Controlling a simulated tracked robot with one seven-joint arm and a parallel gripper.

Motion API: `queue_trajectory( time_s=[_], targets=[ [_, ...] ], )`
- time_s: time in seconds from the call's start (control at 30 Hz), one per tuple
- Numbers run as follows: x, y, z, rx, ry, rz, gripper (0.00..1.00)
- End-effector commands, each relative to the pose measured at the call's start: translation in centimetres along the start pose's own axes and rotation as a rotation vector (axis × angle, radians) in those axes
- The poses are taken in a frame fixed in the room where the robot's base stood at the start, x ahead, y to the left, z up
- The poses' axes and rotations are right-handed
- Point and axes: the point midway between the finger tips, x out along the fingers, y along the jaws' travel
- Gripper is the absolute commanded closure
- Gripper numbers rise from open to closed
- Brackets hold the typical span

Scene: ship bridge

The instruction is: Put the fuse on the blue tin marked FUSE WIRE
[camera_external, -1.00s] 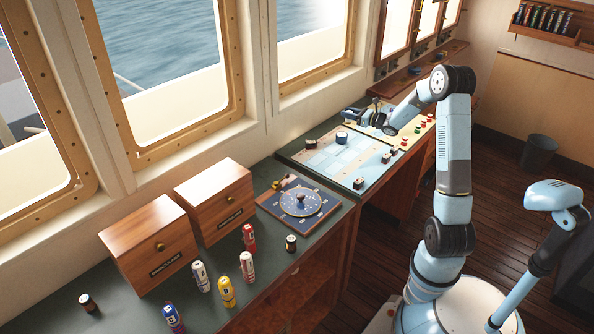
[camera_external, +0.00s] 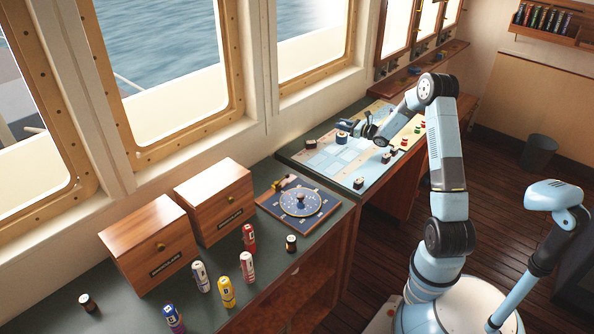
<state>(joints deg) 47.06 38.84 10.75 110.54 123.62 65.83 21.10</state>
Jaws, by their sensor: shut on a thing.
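A small blue tin (camera_external: 342,138) stands on the pale chart on the far part of the counter; its label is too small to read. My gripper (camera_external: 346,125) is just above the tin and slightly to its right, pointing left. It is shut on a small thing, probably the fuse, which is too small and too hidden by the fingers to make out. I cannot tell whether the held thing touches the tin.
Small dark-topped pieces stand around the chart (camera_external: 325,160), one at its near edge (camera_external: 359,183). A panel with coloured buttons (camera_external: 418,128) lies to the right. Two wooden boxes (camera_external: 150,240) (camera_external: 213,200), a dial board (camera_external: 300,203) and several coloured cylinders (camera_external: 227,292) occupy the near counter.

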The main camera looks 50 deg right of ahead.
Motion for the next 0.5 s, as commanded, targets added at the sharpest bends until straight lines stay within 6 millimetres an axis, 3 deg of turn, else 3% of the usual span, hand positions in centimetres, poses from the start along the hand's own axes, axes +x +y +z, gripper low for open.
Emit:
queue_trajectory(
  time_s=[0.2,0.23,0.5],
  targets=[
    [0.00,0.00,-0.15,0.001,0.000,0.000,0.92],
    [0.00,0.00,-0.19,0.001,0.000,0.000,0.61],
    [-0.01,0.00,-0.15,0.000,0.000,0.000,0.36]
  ],
)
